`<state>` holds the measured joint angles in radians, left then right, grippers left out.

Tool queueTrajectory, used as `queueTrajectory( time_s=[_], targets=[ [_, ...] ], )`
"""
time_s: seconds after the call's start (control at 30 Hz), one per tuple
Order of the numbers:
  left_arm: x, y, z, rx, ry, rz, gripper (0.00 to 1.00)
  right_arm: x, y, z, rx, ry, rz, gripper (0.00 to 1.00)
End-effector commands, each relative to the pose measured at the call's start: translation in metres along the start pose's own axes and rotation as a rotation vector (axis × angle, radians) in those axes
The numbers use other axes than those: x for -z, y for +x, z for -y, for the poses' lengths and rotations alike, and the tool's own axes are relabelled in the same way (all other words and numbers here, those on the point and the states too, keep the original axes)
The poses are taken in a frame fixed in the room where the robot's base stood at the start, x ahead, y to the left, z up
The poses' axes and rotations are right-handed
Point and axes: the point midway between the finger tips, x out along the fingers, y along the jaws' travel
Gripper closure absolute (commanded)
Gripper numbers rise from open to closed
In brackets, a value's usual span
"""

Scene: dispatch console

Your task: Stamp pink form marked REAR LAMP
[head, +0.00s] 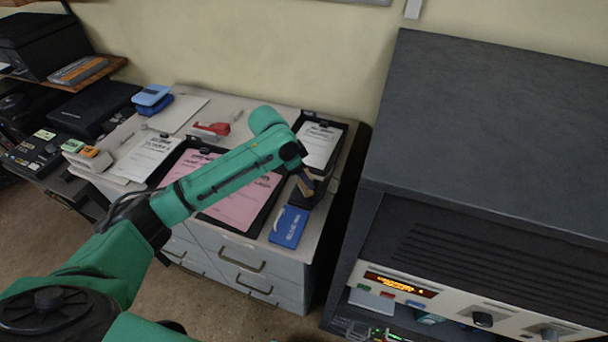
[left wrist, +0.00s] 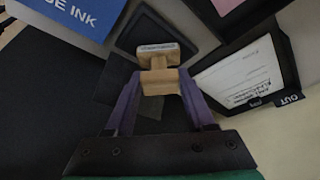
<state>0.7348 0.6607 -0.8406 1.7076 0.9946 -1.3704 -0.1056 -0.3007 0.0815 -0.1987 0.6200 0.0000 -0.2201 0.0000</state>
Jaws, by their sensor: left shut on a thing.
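My left gripper (head: 306,184) is shut on a wooden stamp (left wrist: 158,72), which also shows small and partly hidden in the head view. In the left wrist view the stamp, with a pale label, is at or just above a dark square pad (left wrist: 134,36); I cannot tell if it touches. Pink paper (head: 232,207) lies in a black tray left of the gripper. My arm crosses over it, and its print is too small to read. A pink corner (left wrist: 227,4) shows at the top of the left wrist view. My right gripper is not in view.
A blue ink box (head: 289,226) lies near the desk's front edge. A black OUT tray (left wrist: 287,58) with white paper (head: 320,144) is behind the gripper. A white form (head: 146,158), a red stapler-like item (head: 211,130) and a grey cabinet (head: 480,130) are around.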

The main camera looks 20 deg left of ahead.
Motion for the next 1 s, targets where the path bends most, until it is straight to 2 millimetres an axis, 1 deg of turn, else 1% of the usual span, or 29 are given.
queueTrajectory(
  time_s=[1.0],
  targets=[
    [-0.0011,0.0014,-0.0006,-0.001,0.0,0.002,0.81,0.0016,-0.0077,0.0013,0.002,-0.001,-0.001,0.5]
  ],
)
